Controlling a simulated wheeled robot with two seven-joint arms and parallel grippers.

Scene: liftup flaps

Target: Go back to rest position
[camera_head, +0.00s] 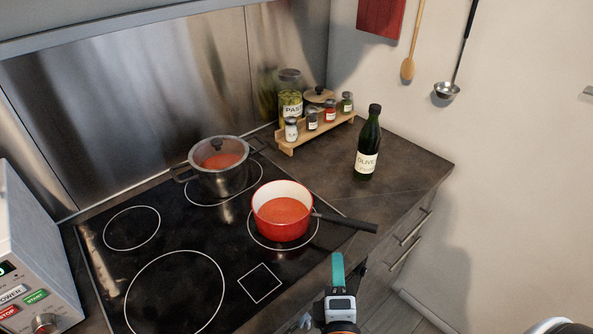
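My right gripper (340,270) shows at the bottom centre, by the front edge of the counter. One teal finger points up. A dark part stands beside it, and I cannot tell whether the fingers are apart. No object shows in it. It is below the black handle of the red saucepan (268,219) and apart from it in the picture. My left gripper is not in view.
The red saucepan and a steel pot (222,181) with a glass lid stand on the black cooktop (190,250). An olive oil bottle (369,145) and a spice rack (320,132) stand behind. A microwave (30,240) is at left. The floor at lower right looks clear.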

